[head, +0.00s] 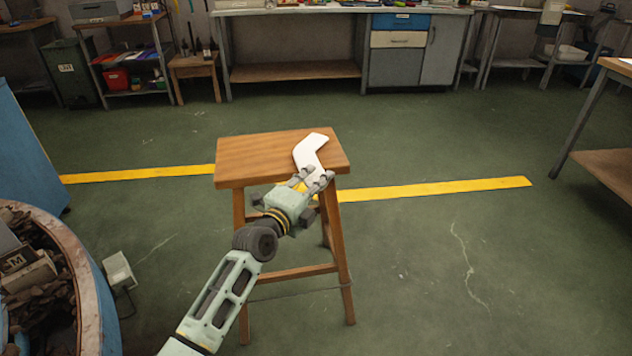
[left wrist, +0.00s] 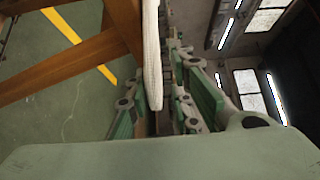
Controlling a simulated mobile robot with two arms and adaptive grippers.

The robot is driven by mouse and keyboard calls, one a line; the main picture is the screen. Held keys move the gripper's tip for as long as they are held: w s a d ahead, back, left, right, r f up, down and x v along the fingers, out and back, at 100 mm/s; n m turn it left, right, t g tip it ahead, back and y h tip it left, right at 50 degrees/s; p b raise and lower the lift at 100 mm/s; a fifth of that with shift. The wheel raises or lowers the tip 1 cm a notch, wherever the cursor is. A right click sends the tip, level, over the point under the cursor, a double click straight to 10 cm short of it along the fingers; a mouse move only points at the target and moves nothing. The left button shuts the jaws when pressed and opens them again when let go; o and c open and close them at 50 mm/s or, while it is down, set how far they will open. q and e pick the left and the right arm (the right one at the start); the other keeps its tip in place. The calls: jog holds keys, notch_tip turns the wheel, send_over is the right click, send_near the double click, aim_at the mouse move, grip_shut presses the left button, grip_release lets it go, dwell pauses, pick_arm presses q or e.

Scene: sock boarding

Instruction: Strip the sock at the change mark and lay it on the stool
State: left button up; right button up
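The white sock (head: 308,152) lies bent in an L on the wooden stool's top (head: 262,153), near its right side. Its near end reaches past the front edge of the stool. My left gripper (head: 315,178) is at this near end, with its fingers on either side of it. In the left wrist view the sock (left wrist: 152,55) appears as a narrow white strip between the fingers (left wrist: 162,105), with gaps beside it. The gripper looks open. My right gripper is not in view. No change mark is seen.
A yellow floor line (head: 430,190) passes behind the stool. A round blue bin of dark scraps (head: 85,275) stands at the lower left. A table (head: 610,165) stands at the right, and workbenches (head: 295,72) line the back. The floor right of the stool is clear.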

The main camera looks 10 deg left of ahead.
pick_arm(q)
jog(key=shift+o, duration=1.1)
jog(key=v, duration=1.2)
jog(key=shift+s, duration=0.1)
